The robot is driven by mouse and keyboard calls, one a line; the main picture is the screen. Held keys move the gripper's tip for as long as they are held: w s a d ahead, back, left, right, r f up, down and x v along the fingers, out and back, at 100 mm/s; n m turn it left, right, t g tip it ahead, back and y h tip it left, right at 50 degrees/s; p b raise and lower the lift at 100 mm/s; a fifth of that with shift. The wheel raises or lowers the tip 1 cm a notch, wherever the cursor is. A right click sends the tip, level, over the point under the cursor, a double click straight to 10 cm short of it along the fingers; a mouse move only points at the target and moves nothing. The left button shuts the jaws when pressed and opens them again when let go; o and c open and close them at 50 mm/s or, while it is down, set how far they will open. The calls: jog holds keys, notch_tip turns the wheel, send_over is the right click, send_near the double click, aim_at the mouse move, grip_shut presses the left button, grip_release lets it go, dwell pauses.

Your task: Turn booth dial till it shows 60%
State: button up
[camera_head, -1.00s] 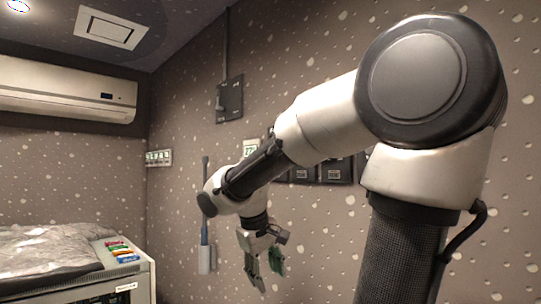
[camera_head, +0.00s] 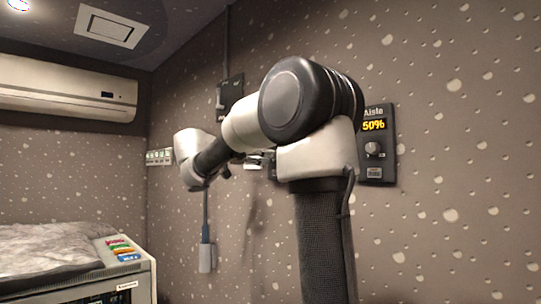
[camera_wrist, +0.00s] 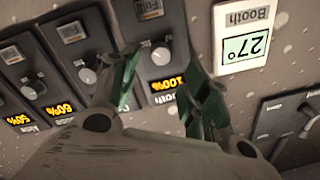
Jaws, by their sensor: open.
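The booth dial panel (camera_wrist: 172,98) shows upside down in the wrist view, with a yellow readout of 100%. Its round light knob (camera_wrist: 161,54) sits on the dark panel beyond the readout. My gripper (camera_wrist: 163,64) is open, with green-padded fingers either side of the knob in the picture. I cannot tell whether either finger touches it. In the head view my arm hides the booth dial, and the fingers cannot be made out.
The Aisle dial (camera_head: 375,145) reads 50%. A white Booth display (camera_wrist: 246,45) reads 27°. A switch panel (camera_wrist: 285,118) is at the wrist view's right. A cabinet (camera_head: 125,270) stands at the head view's lower left.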

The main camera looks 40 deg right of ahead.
aim_at(274, 155)
jog(key=d, duration=0.4)
jog(key=w+d, duration=0.1)
jog(key=d, duration=0.1)
jog(key=shift+s, duration=0.1)
jog(key=c, duration=1)
